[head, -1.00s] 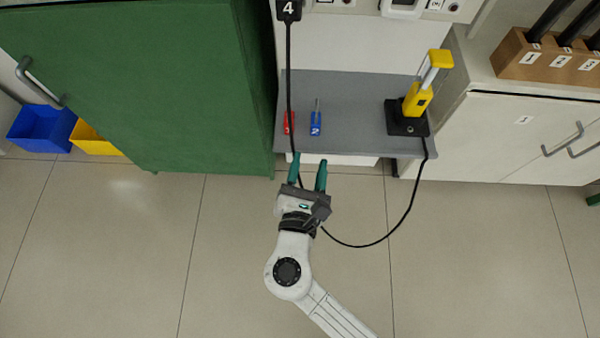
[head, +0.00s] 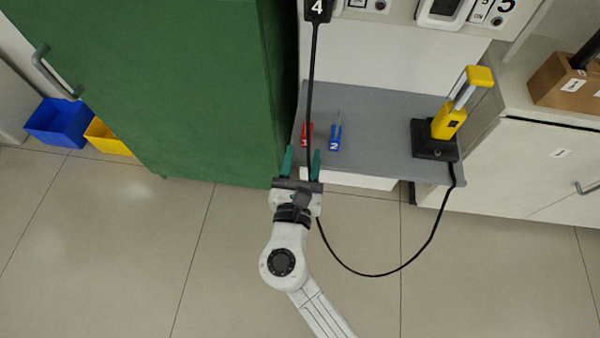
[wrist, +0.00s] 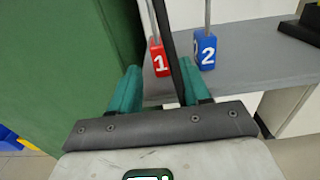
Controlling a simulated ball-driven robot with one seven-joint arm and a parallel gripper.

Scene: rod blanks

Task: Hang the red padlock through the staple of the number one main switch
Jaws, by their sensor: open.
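The red padlock (head: 306,134), marked 1, stands on the grey shelf (head: 385,125) near its left end. In the wrist view the red padlock (wrist: 159,58) shows its shackle upward, just beyond and between my fingertips. My gripper (head: 301,160) is open and empty at the shelf's front edge, short of the padlock. In the wrist view my green fingers (wrist: 160,85) stand apart, and a black cable (wrist: 172,45) passes between them. A blue padlock (head: 335,137), marked 2, stands right of the red one. The number one main switch and its staple are not identifiable in these views.
The black cable (head: 312,75) hangs from a block marked 4 (head: 318,9) in front of the red padlock. A green cabinet (head: 180,90) stands close on the left. A yellow-handled device (head: 447,122) stands on the shelf's right. Panel equipment (head: 440,12) is above.

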